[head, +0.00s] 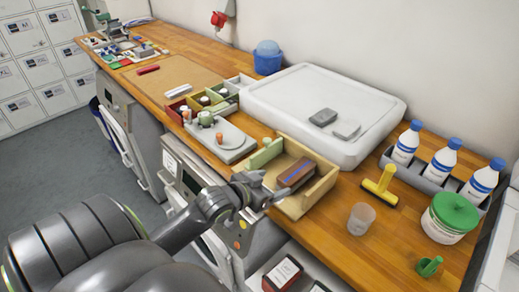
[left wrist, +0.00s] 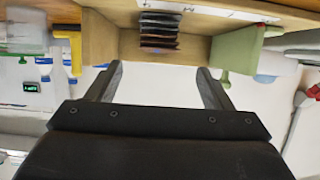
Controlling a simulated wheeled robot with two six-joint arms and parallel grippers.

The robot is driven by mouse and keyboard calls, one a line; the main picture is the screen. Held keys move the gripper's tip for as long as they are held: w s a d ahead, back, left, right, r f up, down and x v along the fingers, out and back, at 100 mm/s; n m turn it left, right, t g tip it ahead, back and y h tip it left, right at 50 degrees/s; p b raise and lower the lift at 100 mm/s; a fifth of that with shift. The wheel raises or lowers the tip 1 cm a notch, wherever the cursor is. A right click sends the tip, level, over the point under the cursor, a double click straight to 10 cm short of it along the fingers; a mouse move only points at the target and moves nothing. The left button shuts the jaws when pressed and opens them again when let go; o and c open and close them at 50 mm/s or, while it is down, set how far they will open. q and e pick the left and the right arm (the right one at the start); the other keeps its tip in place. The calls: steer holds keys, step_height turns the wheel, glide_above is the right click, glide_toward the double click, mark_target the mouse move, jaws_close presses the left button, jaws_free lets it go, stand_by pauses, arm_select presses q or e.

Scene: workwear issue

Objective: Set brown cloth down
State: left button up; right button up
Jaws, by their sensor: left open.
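The brown cloth (head: 297,171) is a folded, layered stack with a blue stripe on top. It lies in the open wooden box (head: 313,193) at the front edge of the wooden counter. In the left wrist view, the cloth (left wrist: 159,30) shows its layered edge inside the box, beyond my fingertips. My left gripper (head: 262,190) is at the box's front left side. Its fingers (left wrist: 158,82) are apart with nothing between them. The cloth's underside is hidden. My right gripper is not in view.
A green piece (head: 262,154) sits in the box's left end. A large white tray (head: 280,100) with two grey blocks stands behind. A yellow squeegee (head: 381,185), clear cup (head: 361,218) and green-lidded tub (head: 449,217) stand to the right. Counter in front of them is partly clear.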

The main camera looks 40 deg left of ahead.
arm_select(q)
steer(key=shift+v, duration=2.4)
